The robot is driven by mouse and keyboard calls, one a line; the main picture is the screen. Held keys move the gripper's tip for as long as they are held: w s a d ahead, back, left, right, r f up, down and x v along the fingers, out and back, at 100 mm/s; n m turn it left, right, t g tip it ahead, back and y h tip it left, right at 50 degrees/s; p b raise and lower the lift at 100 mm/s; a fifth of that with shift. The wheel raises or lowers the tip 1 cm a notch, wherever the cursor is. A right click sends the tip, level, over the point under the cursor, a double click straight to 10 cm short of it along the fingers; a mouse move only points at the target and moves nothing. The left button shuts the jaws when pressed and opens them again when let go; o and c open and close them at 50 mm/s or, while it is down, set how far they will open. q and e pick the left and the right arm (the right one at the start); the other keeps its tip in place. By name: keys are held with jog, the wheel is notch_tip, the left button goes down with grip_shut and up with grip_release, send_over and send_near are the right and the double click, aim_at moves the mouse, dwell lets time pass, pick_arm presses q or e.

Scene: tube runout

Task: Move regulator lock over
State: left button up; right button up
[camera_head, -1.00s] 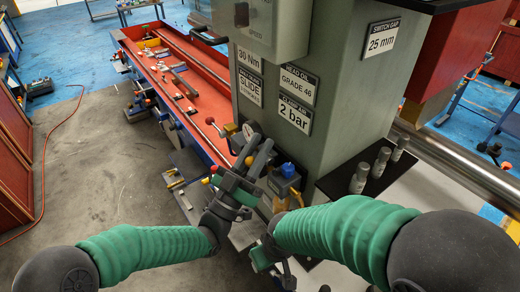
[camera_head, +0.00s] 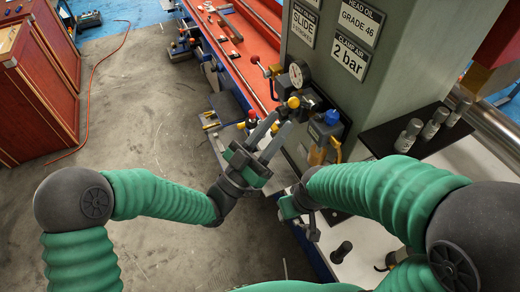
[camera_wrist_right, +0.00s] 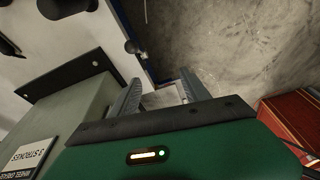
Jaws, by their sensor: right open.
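The regulator (camera_head: 325,124) has a blue cap and a yellow bowl (camera_head: 317,155). It is mounted at the column's lower front, below a round gauge (camera_head: 297,74). I cannot tell a separate lock part on it. My left gripper (camera_head: 281,124) is open and empty, its fingers pointing up just left of the regulator and apart from it in the picture. My right gripper (camera_wrist_right: 160,88) is open with nothing between its fingers in the right wrist view. In the head view it hangs below the regulator, partly hidden by its own arm.
The grey-green column (camera_head: 395,85) carries labels, one reading 2 bar. Several grey cylinders stand on a dark shelf (camera_head: 385,140) to the right. Red and yellow knobs sit left of the regulator.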

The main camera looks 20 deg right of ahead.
pick_arm(q)
jog(key=b+v, duration=0.1)
jog(key=v, duration=0.6)
jog(key=shift+w+d+r, duration=0.1)
